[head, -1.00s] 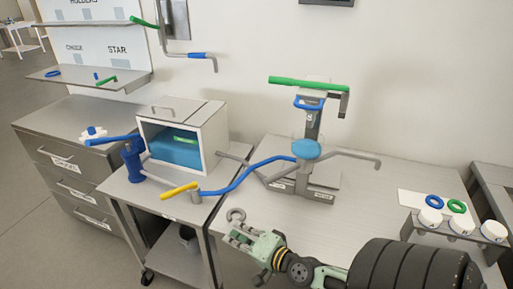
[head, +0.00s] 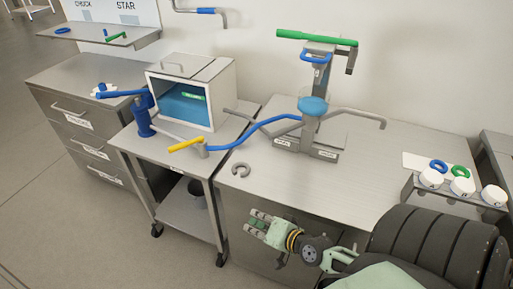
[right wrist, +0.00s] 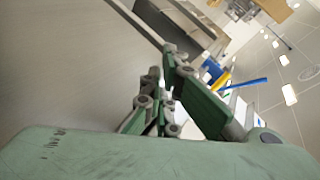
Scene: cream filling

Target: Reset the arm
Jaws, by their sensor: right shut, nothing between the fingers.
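My right gripper (head: 259,225) is in the lower middle of the head view, in front of the steel table's front edge. It is shut and empty, with its fingers pointing left. In the right wrist view its green linkages and fingers (right wrist: 160,100) show close together. My left gripper is not in view. A grey open ring (head: 241,170) lies on the table near its front left corner, apart from the gripper.
A filling machine (head: 312,108) with blue, green and grey handles stands on the table (head: 350,180). A white box (head: 222,110) with a blue inside stands to the left, with a yellow-handled lever (head: 185,144) in front. White round parts (head: 461,186) sit on a rack at right.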

